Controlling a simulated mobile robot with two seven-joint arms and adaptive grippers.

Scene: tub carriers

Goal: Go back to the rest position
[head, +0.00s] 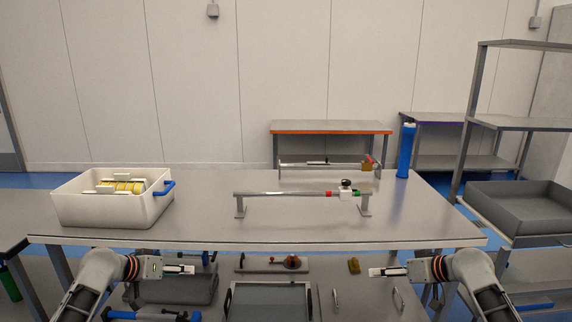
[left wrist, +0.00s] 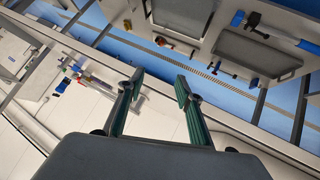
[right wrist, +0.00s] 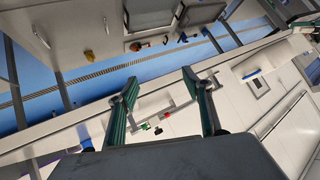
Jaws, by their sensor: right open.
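My left gripper (head: 180,269) is in front of the table's front edge at the left in the head view. In the left wrist view (left wrist: 158,86) its two fingers stand apart with nothing between them. My right gripper (head: 388,272) is in front of the same edge at the right, a mirror of the left one. In the right wrist view (right wrist: 160,84) its fingers are also apart and empty. Both grippers are clear of the things on the table.
The metal table (head: 285,232) carries a white tub (head: 105,212) with yellow things in it and a blue handle. Two low rails (head: 285,194) and a blue bottle (head: 405,150) also stand on it. A shelf rack (head: 475,120) with a grey tray (head: 525,208) is at right.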

